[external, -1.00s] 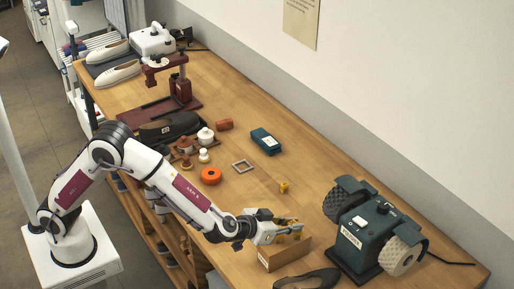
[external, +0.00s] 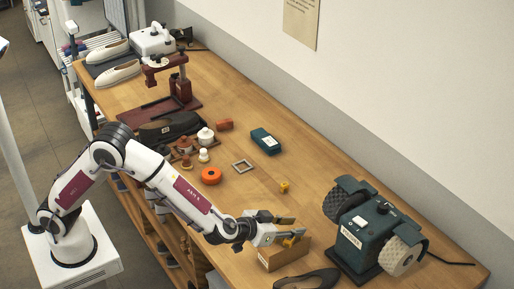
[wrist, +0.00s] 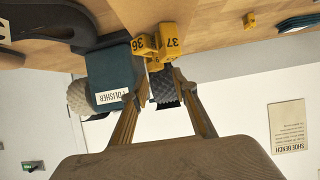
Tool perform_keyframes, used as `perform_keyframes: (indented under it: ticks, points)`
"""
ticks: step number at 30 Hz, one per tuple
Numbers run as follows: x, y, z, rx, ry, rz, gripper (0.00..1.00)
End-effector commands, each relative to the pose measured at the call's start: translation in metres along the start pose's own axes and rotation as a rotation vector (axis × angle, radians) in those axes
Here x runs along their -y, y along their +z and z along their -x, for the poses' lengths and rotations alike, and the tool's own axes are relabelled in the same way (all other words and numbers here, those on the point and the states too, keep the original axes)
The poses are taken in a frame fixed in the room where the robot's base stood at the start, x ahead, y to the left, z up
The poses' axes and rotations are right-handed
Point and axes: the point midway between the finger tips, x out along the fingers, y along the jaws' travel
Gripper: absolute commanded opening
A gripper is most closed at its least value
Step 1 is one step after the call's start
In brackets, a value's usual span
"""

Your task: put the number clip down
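Two yellow number clips sit side by side just beyond my fingertips in the wrist view: clip 36 (wrist: 145,45) and clip 37 (wrist: 170,40). In the external view, yellow (external: 290,241) shows at the top edge of the tan box (external: 285,257), partly hidden by my lower finger. I cannot tell how the clips rest on the box. My gripper (external: 294,227) is open just above the box, its fingers spread apart with nothing held between them. Its spread fingers also show in the wrist view (wrist: 156,90).
Another yellow clip (external: 284,187) stands on the bench behind the box. The green polisher (external: 364,236) is close on the right, and a dark shoe (external: 308,280) lies in front.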

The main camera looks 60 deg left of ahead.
Motion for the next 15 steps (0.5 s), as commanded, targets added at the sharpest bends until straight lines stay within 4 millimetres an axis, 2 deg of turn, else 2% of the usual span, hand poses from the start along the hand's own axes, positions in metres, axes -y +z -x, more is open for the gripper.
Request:
perform_keyframes:
  ticks: [8, 15]
  points:
    - [-0.001, -0.004, 0.008, 0.0, 0.001, 0.0, 0.28]
    - [-0.001, -0.004, 0.033, -0.001, 0.002, -0.001, 0.28]
